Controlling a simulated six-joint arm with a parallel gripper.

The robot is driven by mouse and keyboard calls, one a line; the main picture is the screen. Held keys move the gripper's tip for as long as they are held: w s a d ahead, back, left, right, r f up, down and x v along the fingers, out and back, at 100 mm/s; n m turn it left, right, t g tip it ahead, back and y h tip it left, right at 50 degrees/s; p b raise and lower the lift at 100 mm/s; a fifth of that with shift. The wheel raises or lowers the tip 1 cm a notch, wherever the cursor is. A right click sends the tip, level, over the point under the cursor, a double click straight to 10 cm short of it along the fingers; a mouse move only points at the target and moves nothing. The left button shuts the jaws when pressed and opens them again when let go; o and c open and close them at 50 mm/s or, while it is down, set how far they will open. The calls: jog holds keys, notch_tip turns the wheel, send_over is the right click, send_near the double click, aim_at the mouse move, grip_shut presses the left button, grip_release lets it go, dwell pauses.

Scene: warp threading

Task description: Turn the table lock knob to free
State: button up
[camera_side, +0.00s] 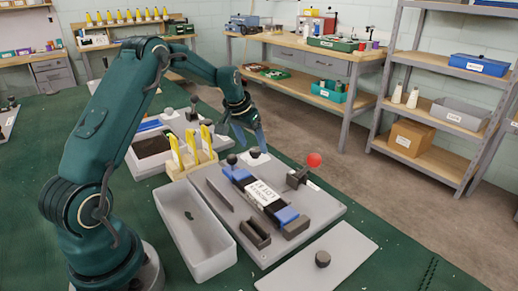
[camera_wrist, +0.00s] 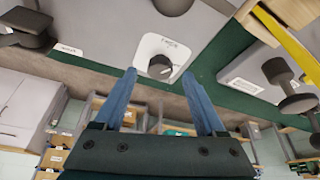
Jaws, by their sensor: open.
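The lock knob (camera_wrist: 160,67) is a small dark round knob on a white plate with small lettering that I cannot read surely. In the side view the knob (camera_side: 254,152) sits at the back edge of the grey board (camera_side: 318,207), just below my fingers. My gripper (camera_wrist: 158,73) is open with its two blue fingers spread. In the wrist view the knob appears between the fingertips, with nothing held. In the side view my gripper (camera_side: 247,142) hangs over the plate. I cannot tell whether a finger touches the knob.
A red ball handle (camera_side: 314,160) stands on the board's right. A blue and black labelled block (camera_side: 262,197) lies mid-board. A rack with yellow-handled tools (camera_side: 190,152) stands left of the knob. A grey open bin (camera_side: 197,235) is in front. Another black round knob (camera_side: 231,159) stands nearby.

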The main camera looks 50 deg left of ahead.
jog(key=shift+x, duration=0.8)
grip_shut()
jog(key=shift+n, duration=0.3)
jog(key=n+y, duration=0.1)
jog(key=n, duration=0.2)
jog(key=shift+w+d+g, duration=0.1)
jog(key=shift+d+g, duration=0.05)
jog(key=shift+g, duration=0.15)
jog(key=shift+d+n+g+y, duration=0.1)
jog(key=shift+n+g+y, duration=0.5)
jog(key=shift+n, duration=1.3)
